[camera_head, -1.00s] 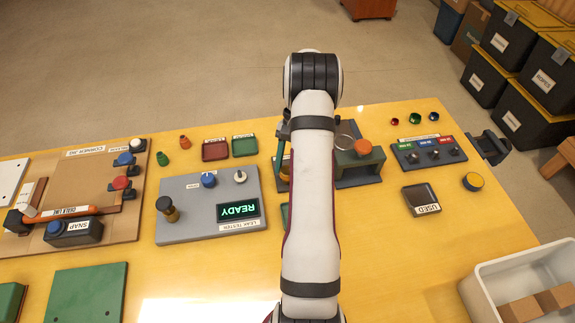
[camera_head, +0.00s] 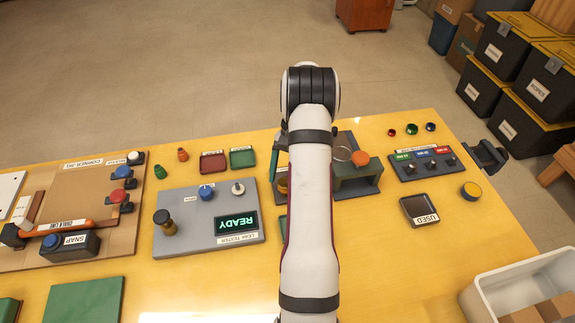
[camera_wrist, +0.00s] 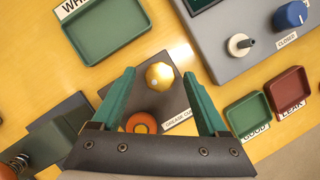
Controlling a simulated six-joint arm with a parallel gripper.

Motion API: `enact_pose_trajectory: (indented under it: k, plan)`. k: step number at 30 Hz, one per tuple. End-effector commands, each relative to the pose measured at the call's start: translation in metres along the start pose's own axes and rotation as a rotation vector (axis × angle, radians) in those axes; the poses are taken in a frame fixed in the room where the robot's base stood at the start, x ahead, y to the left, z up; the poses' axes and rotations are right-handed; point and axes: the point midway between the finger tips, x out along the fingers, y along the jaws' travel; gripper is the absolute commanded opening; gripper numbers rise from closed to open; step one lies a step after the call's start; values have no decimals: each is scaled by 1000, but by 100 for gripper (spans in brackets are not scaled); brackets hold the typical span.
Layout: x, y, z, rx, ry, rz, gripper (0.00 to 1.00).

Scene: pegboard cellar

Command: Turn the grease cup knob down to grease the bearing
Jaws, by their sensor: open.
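The grease cup has a domed brass knob (camera_wrist: 159,76) on a dark plate in the wrist view. A partly legible label (camera_wrist: 178,118) ending in "CUP" lies on the plate beside it. My gripper (camera_wrist: 159,73) is open, its green fingers pointing down on either side of the knob. Gaps show between the knob and both fingers; I cannot tell how far down the tips reach. An orange ring (camera_wrist: 141,123) with a dark centre sits near the gripper body.
The leak tester (camera_head: 200,248) lies left of my arm, with its display reading READY. A block with an orange cap (camera_head: 360,158) stands right of it. Green (camera_wrist: 247,113) and red (camera_wrist: 288,90) trays and a larger green tray (camera_wrist: 104,32) lie around the plate. A USED tray (camera_head: 419,208) is farther right.

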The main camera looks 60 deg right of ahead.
Motion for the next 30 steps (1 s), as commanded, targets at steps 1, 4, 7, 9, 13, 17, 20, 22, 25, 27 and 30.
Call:
enact_pose_trajectory:
  k: [1, 4, 7, 9, 13, 17, 20, 22, 25, 27, 30]
  plan:
    - [-7, 0, -1, 0, 3, -1, 77]
    - [-32, 0, -1, 0, 7, -3, 77]
    - [-66, 0, -2, 0, 7, -3, 77]
    - [-88, 0, -1, 0, 7, -2, 77]
    - [-124, 0, -2, -1, 7, -2, 77]
    - [-145, 0, -1, 0, 4, 0, 77]
    - [-152, 0, 0, 0, 3, -1, 77]
    - [-153, 0, 0, 0, 3, -1, 77]
    - [-153, 0, 0, 0, 2, -1, 77]
    - [-153, 0, 0, 0, 2, -1, 77]
    - [-153, 0, 0, 0, 2, -1, 77]
